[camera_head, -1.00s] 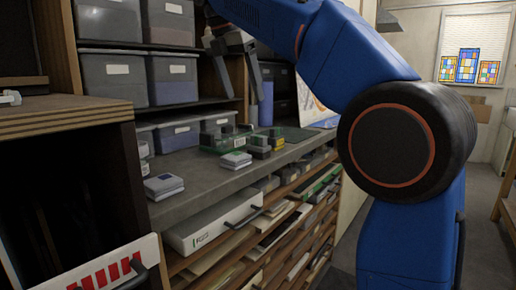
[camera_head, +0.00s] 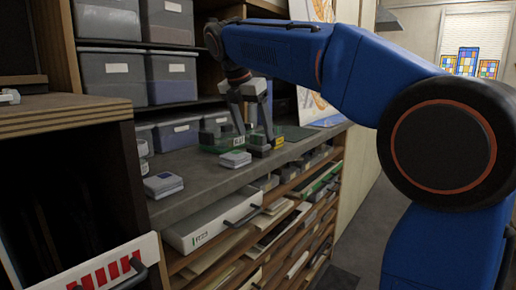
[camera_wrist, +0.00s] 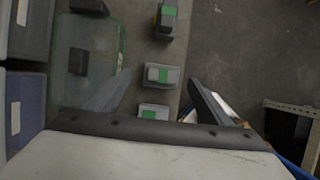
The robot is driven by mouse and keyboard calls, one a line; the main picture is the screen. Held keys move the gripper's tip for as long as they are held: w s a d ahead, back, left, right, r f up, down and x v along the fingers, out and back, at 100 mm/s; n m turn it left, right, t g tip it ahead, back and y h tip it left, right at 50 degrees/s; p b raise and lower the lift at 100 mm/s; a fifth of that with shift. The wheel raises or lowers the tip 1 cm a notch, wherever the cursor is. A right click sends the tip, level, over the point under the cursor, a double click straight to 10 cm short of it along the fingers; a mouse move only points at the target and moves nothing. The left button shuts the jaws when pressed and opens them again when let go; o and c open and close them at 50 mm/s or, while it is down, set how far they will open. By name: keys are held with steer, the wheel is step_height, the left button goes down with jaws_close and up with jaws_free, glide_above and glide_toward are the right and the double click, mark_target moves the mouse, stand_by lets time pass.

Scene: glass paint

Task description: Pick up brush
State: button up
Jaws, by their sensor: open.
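I cannot make out a brush in either view. My gripper (camera_head: 254,130) is open, with its two fingers pointing down over the workbench, close above a green transparent tray and small dark blocks. In the wrist view, the gripper (camera_wrist: 159,78) has its fingers spread, and nothing shows held between them. In the head view the fingers partly hide the tray (camera_head: 212,148) and blocks.
Grey storage bins (camera_head: 172,78) fill the shelves behind and left of the bench (camera_head: 200,190). White stacked pieces (camera_head: 164,185) lie near its front left. Drawers with a pulled-out white box (camera_head: 212,222) are below. A picture panel (camera_head: 312,100) leans at the far end.

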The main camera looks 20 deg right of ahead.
mark_target(257, 135)
steer(key=shift+s+x, duration=0.2)
steer(key=shift+x, duration=1.95)
steer(key=shift+d, duration=0.1)
steer(key=c, duration=1.1)
steer(key=shift+c, duration=0.2)
step_height(257, 135, up, 10)
